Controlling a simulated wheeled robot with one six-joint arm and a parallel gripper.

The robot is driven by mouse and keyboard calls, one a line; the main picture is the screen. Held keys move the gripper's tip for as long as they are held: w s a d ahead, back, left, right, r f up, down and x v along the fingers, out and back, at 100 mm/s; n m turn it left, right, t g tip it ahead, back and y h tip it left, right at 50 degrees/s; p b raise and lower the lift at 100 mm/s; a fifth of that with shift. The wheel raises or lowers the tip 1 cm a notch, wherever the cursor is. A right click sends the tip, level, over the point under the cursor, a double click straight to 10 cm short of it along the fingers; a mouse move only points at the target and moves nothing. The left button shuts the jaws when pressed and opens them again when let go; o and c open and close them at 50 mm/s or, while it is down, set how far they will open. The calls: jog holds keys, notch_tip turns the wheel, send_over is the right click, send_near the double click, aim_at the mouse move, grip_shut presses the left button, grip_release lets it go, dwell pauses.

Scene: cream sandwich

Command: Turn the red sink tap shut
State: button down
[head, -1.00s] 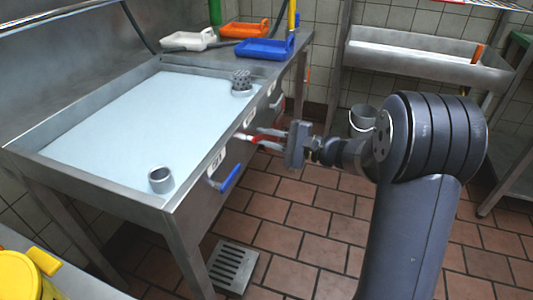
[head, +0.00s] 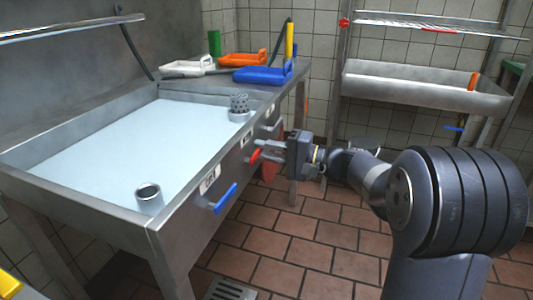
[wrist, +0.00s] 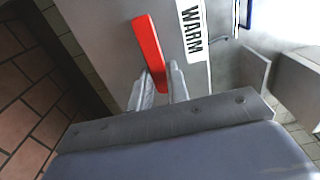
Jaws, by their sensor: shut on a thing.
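The red tap handle (head: 255,156) is on the front face of the metal sink (head: 185,222), in the head view. In the wrist view the red handle (wrist: 147,42) is a long flat lever beside a white label reading WARM (wrist: 193,30). My gripper (head: 264,152) is at the handle, and its fingers (wrist: 161,84) lie on either side of the lever's near end, shut on it. The far end of the lever sticks out past the fingertips. The sink basin holds pale blue water (head: 110,140).
A blue lever (head: 224,199) is on the same front face, nearer to me. A grey pipe (head: 149,197) and a perforated strainer (head: 239,104) stand in the basin. White, orange and blue trays (head: 263,74) lie at the back. Tiled floor right of the sink is open.

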jog(key=c, duration=1.4)
grip_release()
jog(key=shift+o, duration=0.2)
jog(key=p+v, duration=0.2)
jog(key=v, duration=0.8)
jog(key=shift+d, duration=0.35)
jog(key=shift+s, duration=0.1)
jog(key=b+x, duration=0.1)
jog(key=x, duration=0.9)
jog(key=shift+a+b, duration=0.4)
jog(key=shift+d, duration=0.15)
